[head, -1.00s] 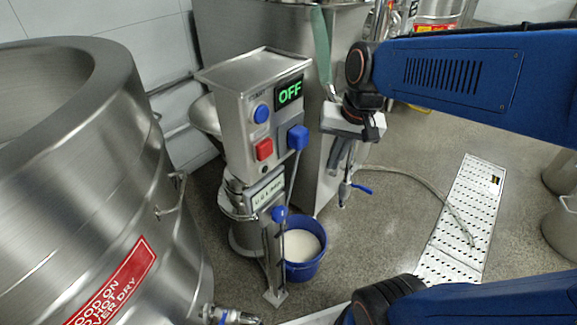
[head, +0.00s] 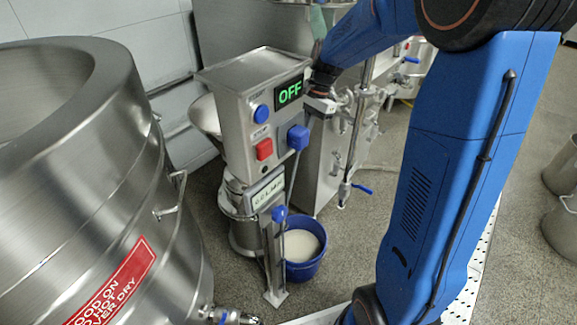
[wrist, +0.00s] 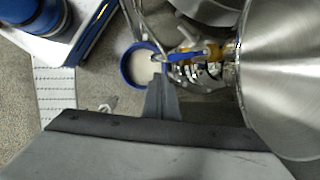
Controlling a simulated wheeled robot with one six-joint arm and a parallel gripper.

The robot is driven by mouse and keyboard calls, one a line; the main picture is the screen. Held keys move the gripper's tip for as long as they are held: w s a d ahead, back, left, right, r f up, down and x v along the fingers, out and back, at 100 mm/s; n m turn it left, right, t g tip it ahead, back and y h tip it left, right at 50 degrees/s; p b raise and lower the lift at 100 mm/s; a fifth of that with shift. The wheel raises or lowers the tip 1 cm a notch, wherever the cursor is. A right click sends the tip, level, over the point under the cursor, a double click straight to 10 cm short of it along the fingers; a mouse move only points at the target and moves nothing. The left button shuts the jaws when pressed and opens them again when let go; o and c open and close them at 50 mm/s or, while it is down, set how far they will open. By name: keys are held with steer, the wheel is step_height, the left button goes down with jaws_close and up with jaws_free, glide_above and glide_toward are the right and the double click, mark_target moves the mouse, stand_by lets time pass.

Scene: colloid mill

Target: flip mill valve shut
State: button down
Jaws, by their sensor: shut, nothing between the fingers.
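The mill is the steel machine with the control box (head: 235,110), whose display reads OFF. A blue valve handle (wrist: 185,57) sits on a brass-coloured valve (wrist: 222,50) in the wrist view, beside the mill's steel hopper. My gripper (wrist: 163,75) is shut and empty, pointing at the handle's left end. Its tips overlap that end in the picture; I cannot tell whether they touch. In the head view my wrist is at the right of the control box, and the fingers are hidden. A blue bucket (head: 304,262) of white liquid stands below; it also shows in the wrist view (wrist: 127,68).
A large steel vessel (head: 80,170) with a red warning label fills the left. A steel tank (head: 325,170) with pipes and blue-handled valves stands behind my wrist. Floor shows at the right.

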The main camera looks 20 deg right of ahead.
steer(key=w+f, duration=0.1)
steer(key=w+f+m, duration=0.1)
steer(key=w, duration=0.1)
steer(key=shift+f+m+g+y, duration=0.2)
steer(key=shift+m+g+y, duration=0.1)
steer(key=shift+f, duration=0.1)
steer(key=x, duration=0.9)
steer(key=shift+f, duration=0.4)
steer(key=shift+s+a, duration=0.15)
steer(key=shift+a, duration=0.1)
